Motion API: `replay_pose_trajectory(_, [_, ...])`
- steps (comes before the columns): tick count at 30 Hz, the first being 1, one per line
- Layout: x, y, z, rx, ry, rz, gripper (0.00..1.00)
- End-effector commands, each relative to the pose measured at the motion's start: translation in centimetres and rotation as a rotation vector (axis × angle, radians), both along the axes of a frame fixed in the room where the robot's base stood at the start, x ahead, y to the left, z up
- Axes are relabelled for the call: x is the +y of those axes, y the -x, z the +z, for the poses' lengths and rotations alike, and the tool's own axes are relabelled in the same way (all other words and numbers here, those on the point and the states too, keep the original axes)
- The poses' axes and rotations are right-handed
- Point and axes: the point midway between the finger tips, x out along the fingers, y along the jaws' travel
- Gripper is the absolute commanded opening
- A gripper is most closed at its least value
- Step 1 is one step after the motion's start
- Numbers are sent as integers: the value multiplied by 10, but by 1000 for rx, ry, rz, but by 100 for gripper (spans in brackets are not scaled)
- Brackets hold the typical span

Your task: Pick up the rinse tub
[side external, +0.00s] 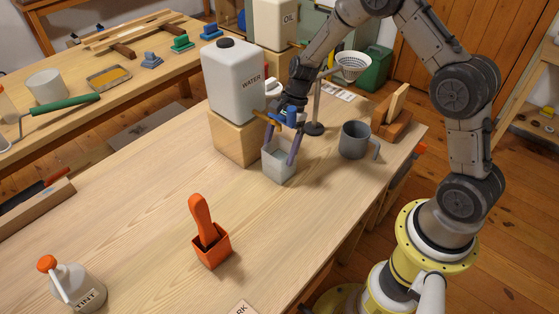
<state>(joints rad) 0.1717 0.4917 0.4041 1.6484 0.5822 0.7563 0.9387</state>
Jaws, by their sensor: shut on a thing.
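The rinse tub looks to be the small pale grey square tub (279,164) on the wooden table, in front of the wooden block under the water container (234,85). My gripper (281,150) points down at it, with its purple-blue fingers at the tub's walls. It is shut on the tub. The container's brass tap (264,118) is right beside my fingers. The tub looks upright; I cannot tell whether its base touches the table.
A grey mug (355,139) stands to the right. An orange holder with an orange-handled tool (212,245) and a tint bottle (76,287) stand in front. The wooden block (234,139) is close on the left. The middle of the table (140,205) is clear.

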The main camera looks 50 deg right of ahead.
Motion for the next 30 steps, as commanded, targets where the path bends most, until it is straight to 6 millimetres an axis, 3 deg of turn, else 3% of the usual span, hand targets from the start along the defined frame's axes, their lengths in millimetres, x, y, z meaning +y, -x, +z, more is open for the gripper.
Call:
replay_pose_trajectory(16, [-1,-1,13,-2,1,0,0])
replay_pose_trajectory(30, [-48,-1,13,-2,0,-3,0])
